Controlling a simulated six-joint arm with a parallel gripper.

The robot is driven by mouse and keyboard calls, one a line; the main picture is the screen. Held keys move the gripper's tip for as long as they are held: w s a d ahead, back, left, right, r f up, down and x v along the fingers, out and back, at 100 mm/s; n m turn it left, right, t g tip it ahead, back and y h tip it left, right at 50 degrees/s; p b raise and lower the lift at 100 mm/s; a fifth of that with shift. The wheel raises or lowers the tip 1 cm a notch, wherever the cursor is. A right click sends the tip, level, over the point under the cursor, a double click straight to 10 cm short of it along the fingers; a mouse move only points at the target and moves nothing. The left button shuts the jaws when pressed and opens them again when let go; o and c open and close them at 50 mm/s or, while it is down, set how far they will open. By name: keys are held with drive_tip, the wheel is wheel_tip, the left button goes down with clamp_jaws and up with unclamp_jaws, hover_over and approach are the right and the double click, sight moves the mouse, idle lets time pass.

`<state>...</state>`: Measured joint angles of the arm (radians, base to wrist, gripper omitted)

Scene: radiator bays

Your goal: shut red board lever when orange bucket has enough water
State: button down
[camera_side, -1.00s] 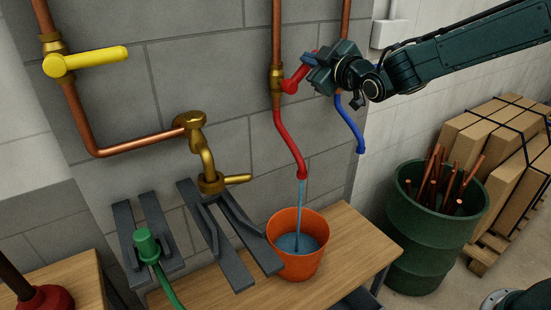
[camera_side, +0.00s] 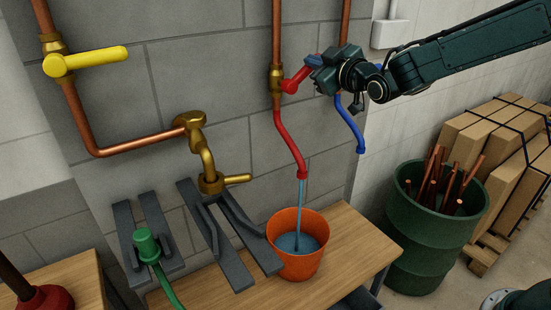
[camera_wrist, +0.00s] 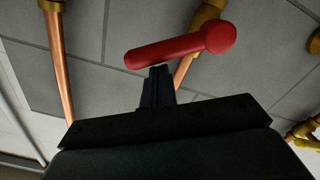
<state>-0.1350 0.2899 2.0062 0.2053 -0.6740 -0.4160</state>
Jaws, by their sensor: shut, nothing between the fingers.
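The red lever (camera_side: 299,78) sits on a brass valve (camera_side: 276,79) on a copper pipe and slants up to the right. It also shows in the wrist view (camera_wrist: 180,47), just beyond my fingertips. My gripper (camera_side: 314,70) is shut and empty at the lever's right end; I cannot tell whether it touches. It also shows in the wrist view (camera_wrist: 158,72). Water (camera_side: 300,203) runs from the red spout (camera_side: 289,145) into the orange bucket (camera_side: 299,264) on the bench. Water stands inside the bucket, well below the rim.
A blue spout (camera_side: 350,125) hangs right of the red one, its valve mostly hidden by my gripper. A yellow lever (camera_side: 95,58) is at upper left. A brass tap (camera_side: 207,170), grey brackets (camera_side: 215,235) and a green hose nozzle (camera_side: 147,245) are left of the bucket.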

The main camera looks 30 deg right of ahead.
drive_tip(key=shift+d+f+m, duration=0.7)
drive_tip(key=shift+f+m, duration=0.25)
drive_tip(key=shift+m, duration=0.3)
drive_tip(key=shift+d+f+m, duration=0.65)
drive_tip(key=shift+f+m, duration=0.25)
drive_tip(key=shift+m, duration=0.35)
drive_tip(key=shift+r, duration=0.1)
drive_tip(key=s+r, duration=0.4)
drive_tip(key=s, duration=0.6)
drive_tip(key=shift+s+r, duration=0.15)
drive_tip(key=shift+s, duration=0.25)
